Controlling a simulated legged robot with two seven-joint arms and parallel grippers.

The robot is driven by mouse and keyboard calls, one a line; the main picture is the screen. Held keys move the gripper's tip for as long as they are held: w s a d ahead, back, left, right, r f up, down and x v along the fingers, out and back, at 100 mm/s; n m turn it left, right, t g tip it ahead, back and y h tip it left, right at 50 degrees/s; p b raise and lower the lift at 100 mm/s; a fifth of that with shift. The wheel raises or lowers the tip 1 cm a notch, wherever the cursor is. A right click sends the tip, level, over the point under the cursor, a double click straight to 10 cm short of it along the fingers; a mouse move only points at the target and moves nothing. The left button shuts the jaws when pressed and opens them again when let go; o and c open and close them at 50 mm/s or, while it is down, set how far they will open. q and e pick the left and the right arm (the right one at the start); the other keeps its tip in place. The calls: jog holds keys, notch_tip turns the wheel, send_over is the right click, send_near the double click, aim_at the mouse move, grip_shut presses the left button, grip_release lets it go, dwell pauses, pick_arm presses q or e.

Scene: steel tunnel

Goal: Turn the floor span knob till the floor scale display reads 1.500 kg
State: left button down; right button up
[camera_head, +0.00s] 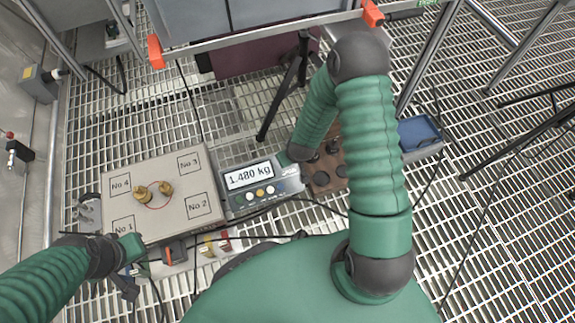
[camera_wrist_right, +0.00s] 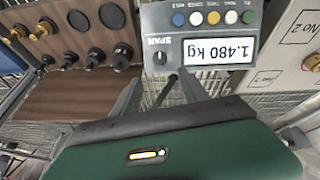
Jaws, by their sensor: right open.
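The floor scale display (camera_head: 249,175) reads 1.480 kg; it also shows upside down in the right wrist view (camera_wrist_right: 222,49). The dark span knob (camera_wrist_right: 160,58) sits beside the screen, near the word SPAN. My right gripper (camera_wrist_right: 160,84) is open, its two fingers pointing at the knob from either side; whether they touch it I cannot tell.
A brown wooden tray (camera_wrist_right: 85,90) with dark and brass knobbed pieces lies right of the display in the head view. A blue bin (camera_head: 418,132) stands farther right. Tripod legs (camera_head: 285,90) and cables cross the grating floor.

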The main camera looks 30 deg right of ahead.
jog(key=b+x, duration=0.7)
jog(key=x, duration=0.6)
jog(key=shift+s, duration=0.1)
grip_shut()
